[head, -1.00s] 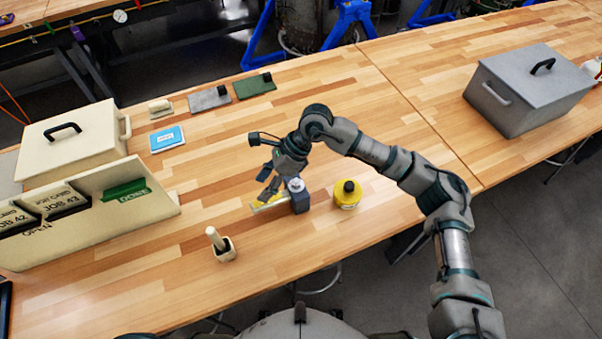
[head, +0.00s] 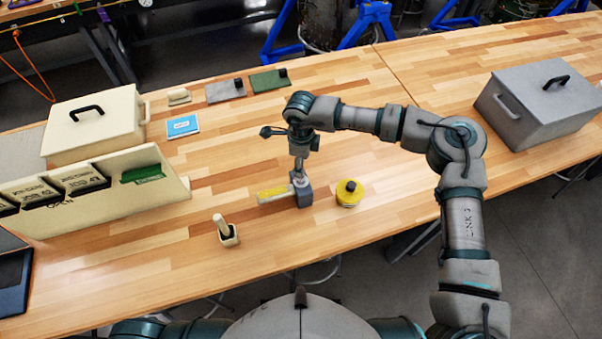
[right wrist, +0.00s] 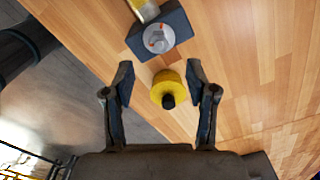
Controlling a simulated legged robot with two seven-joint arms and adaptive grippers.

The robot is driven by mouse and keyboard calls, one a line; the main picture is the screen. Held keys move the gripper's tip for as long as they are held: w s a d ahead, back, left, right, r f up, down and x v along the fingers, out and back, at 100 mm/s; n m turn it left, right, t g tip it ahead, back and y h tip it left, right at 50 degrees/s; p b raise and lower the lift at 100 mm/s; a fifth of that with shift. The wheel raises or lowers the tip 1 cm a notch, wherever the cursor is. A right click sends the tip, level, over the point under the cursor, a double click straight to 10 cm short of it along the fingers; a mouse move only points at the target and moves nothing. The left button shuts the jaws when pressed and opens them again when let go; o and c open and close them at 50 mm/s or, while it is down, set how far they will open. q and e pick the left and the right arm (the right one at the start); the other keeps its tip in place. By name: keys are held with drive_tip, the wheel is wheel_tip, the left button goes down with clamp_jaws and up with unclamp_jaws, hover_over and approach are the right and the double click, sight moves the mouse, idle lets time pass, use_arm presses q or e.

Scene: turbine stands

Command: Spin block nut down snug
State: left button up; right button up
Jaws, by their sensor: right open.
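A dark grey block (head: 304,197) stands on the wooden workbench, left of a yellow pot (head: 349,199). A pale round nut with a stud end in its middle sits on top of the block; it shows clearly in the right wrist view (right wrist: 159,38). A yellow and silver bar (head: 273,194) extends from the block's left side. My right gripper (right wrist: 160,73) is open and empty, pointing down over the block area. In the wrist view the nut lies ahead of the fingertips, not between them. In the head view the gripper partly hides the nut. My left gripper is out of view.
The yellow pot (right wrist: 168,90) with a black cap appears between the fingers, lower down. A cream box (head: 95,128) and sign panel are left, a grey box (head: 535,108) right.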

wheel_tip(320, 180, down, 7)
drive_tip(key=shift+a+f+p, duration=0.1)
drive_tip(key=shift+f+p, duration=0.05)
drive_tip(key=shift+p, duration=0.3)
clamp_jaws()
